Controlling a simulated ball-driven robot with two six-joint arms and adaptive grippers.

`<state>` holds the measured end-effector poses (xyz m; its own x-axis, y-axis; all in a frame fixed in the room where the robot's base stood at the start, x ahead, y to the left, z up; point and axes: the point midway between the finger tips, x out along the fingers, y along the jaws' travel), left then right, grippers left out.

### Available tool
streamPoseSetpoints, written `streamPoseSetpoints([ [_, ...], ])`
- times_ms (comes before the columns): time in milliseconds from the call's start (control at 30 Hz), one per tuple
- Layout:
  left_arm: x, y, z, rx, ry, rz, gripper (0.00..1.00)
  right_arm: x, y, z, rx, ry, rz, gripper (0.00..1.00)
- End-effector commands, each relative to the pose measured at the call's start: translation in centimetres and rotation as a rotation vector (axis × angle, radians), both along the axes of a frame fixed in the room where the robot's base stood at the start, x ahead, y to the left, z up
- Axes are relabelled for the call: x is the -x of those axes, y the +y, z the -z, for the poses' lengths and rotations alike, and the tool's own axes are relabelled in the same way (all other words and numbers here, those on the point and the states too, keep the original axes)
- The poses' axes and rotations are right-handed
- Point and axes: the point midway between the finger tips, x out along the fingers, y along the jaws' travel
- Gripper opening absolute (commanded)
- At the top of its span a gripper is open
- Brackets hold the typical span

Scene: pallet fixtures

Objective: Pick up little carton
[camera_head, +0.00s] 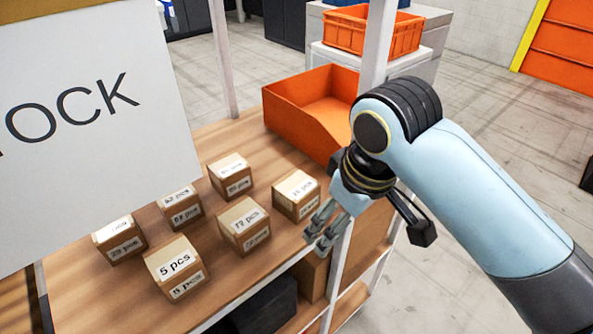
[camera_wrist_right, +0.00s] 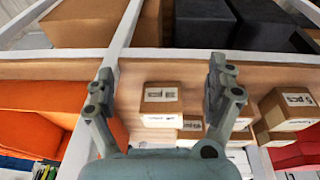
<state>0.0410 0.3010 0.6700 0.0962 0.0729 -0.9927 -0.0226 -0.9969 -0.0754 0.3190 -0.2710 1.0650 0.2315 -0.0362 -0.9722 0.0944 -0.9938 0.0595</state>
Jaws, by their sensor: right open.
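Several little cartons with white labels stand on the wooden shelf (camera_head: 120,290) in the head view. The nearest, marked "5 pcs" (camera_head: 176,268), is at the front; a carton marked "77 pcs" (camera_head: 243,225) is behind it to the right. The rightmost little carton (camera_head: 296,196) is closest to my right gripper (camera_head: 318,243), which is open and empty near the shelf's right edge. In the right wrist view, a little carton (camera_wrist_right: 160,104) shows between the spread fingers (camera_wrist_right: 160,88), beyond them and apart. My left gripper is not in view.
An orange bin (camera_head: 285,122) stands behind the cartons, beside a white rack post (camera_head: 376,45). A white sign (camera_head: 90,130) covers the upper left. Larger brown and dark boxes (camera_wrist_right: 205,22) are on a lower shelf.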

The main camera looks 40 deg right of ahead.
Motion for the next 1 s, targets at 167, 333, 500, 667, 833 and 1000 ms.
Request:
streamPoseSetpoints([
  [167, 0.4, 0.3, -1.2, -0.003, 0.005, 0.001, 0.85, -3.2, 0.5, -4.5, -0.015, 0.020, -0.027, 0.88],
  [333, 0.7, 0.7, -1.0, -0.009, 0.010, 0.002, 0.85, -6.1, 0.8, -5.7, -0.031, 0.051, -0.047, 0.88],
  [500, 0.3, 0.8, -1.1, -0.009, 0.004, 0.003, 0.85, -8.7, 1.2, -7.1, -0.047, 0.077, -0.069, 0.88],
  [667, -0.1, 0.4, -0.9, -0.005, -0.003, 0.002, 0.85, -9.6, 1.3, -6.2, -0.053, 0.093, -0.077, 0.88],
  [833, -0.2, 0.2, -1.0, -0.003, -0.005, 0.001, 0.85, -9.9, 1.4, -3.4, -0.053, 0.094, -0.078, 0.88],
  [1000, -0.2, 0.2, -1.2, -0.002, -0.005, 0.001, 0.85, -10.2, 1.3, -2.0, -0.052, 0.091, -0.077, 0.88],
])
